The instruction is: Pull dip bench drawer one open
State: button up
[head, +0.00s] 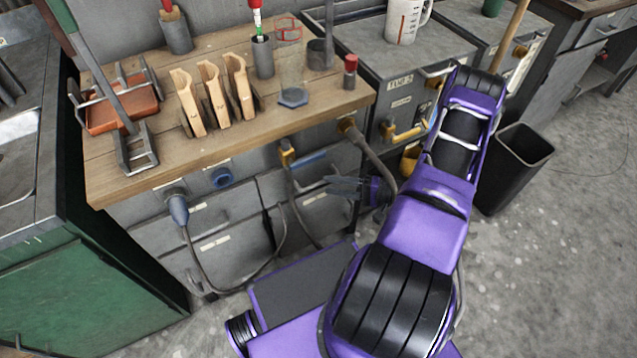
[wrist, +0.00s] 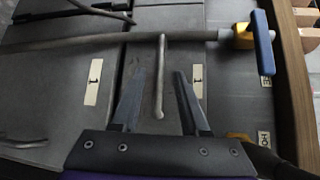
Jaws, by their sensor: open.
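The dip bench is a grey cabinet under a thick wooden top (head: 255,115). In the wrist view, a grey drawer front (wrist: 180,18) with a pale label marked 1 (wrist: 198,80) lies before my gripper (wrist: 160,72). A thin metal bar handle (wrist: 160,100) on that front sits between my two spread fingers, with a visible gap on each side. My gripper is open and holds nothing. In the head view, my gripper (head: 330,187) is beside the right-hand fronts under the top; the handle there is largely hidden. The drawer looks closed.
A grey hose (wrist: 90,42) crosses the fronts to a yellow valve with a blue lever (wrist: 262,40). Another labelled panel (wrist: 93,82) adjoins the drawer. A black bin (head: 515,165) stands right of my arm. Floor at the right is clear.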

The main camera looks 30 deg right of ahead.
aim_at(319, 183)
jog(key=shift+x, duration=2.4)
grip_shut()
